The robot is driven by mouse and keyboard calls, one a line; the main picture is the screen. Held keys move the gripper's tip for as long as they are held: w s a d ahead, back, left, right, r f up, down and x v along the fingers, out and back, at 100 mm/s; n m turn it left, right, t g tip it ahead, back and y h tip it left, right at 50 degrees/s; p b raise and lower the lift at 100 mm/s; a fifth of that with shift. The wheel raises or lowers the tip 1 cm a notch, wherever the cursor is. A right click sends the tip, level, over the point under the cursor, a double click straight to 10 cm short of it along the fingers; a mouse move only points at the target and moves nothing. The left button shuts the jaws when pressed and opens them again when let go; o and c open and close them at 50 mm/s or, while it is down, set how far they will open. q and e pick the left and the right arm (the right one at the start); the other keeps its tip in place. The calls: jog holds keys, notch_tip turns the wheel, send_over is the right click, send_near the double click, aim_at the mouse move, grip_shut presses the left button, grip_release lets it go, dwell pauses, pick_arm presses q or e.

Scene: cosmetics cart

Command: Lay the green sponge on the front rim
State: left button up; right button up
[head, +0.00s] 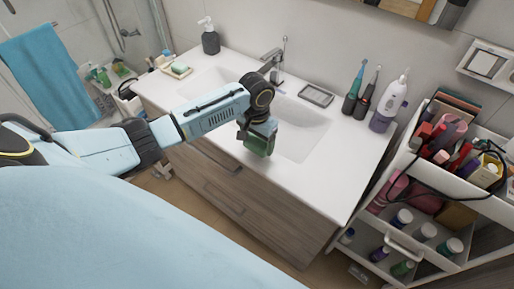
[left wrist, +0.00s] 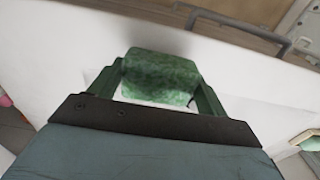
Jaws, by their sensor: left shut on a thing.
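The green sponge (head: 259,145) is a dark green speckled block in my left gripper (head: 257,134), over the front part of the white washbasin. In the left wrist view the sponge (left wrist: 160,78) sits between the two green fingers, which are shut on it from both sides. The front rim (head: 231,160) is the white strip between the basin and the wooden drawers. In the left wrist view the rim (left wrist: 75,35) shows behind the sponge, with the brown drawer front beyond it. I cannot tell whether the sponge touches the rim. My right gripper is not in view.
A faucet (head: 272,62) stands behind the basin. A soap dish (head: 177,71) is at the back left, and a grey dish (head: 316,95), toothbrushes (head: 355,88) and a white bottle (head: 389,103) at the right. A loaded cart (head: 430,190) stands right. The rim's right part is clear.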

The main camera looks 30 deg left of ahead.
aim_at(257, 148)
pick_arm(q)
jog(key=shift+f, duration=1.8)
jog(key=shift+f, duration=0.15)
jog(key=o, duration=0.9)
notch_tip(257, 148, up, 12)
jog(key=shift+s+r+p, duration=0.15)
jog(key=shift+r+p, duration=0.05)
jog(key=shift+p, duration=0.1)
